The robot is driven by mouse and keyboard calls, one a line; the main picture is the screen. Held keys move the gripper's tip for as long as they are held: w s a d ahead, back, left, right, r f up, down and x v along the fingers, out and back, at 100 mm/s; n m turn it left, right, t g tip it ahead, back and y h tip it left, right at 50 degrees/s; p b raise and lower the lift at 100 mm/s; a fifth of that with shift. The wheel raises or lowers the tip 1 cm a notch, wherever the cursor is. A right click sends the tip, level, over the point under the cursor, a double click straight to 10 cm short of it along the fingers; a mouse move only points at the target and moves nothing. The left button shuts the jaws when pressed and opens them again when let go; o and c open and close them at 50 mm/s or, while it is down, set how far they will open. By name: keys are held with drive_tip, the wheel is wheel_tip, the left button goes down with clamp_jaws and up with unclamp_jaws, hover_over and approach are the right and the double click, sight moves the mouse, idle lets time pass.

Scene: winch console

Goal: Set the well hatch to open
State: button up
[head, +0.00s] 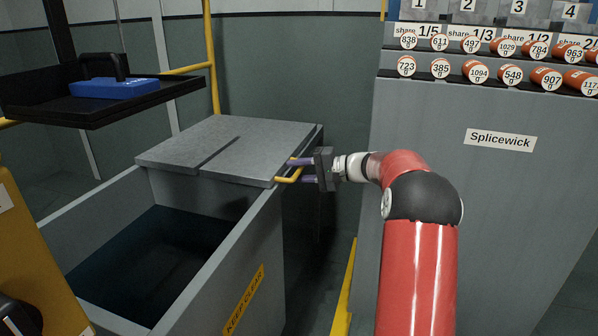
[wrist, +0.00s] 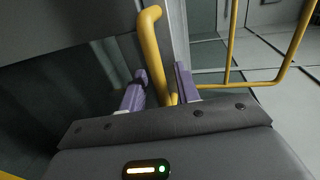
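The well hatch (head: 235,140) is a flat grey lid on the far part of a grey well box (head: 225,265). The near part of the well is uncovered and shows a dark inside. A yellow handle (head: 289,179) is at the lid's right edge; it also shows in the wrist view (wrist: 149,30). My gripper (head: 302,170) is at this handle, its purple fingers pointing left. In the wrist view my gripper (wrist: 162,80) has its fingers apart, with the yellow bar between them. I cannot tell whether either finger touches the bar.
A black shelf (head: 130,110) with a blue block (head: 115,89) stands at the left, above the well. A grey cabinet labelled Splicewick (head: 440,170) with several orange cylinders stands at the right. Yellow rails (head: 211,60) rise behind the hatch.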

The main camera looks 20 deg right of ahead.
drive_tip(key=v, duration=0.7)
drive_tip(key=shift+s+d+p, duration=0.25)
drive_tip(key=shift+d+p, duration=0.05)
drive_tip(key=shift+d, duration=0.05)
drive_tip(key=shift+o, duration=0.2)
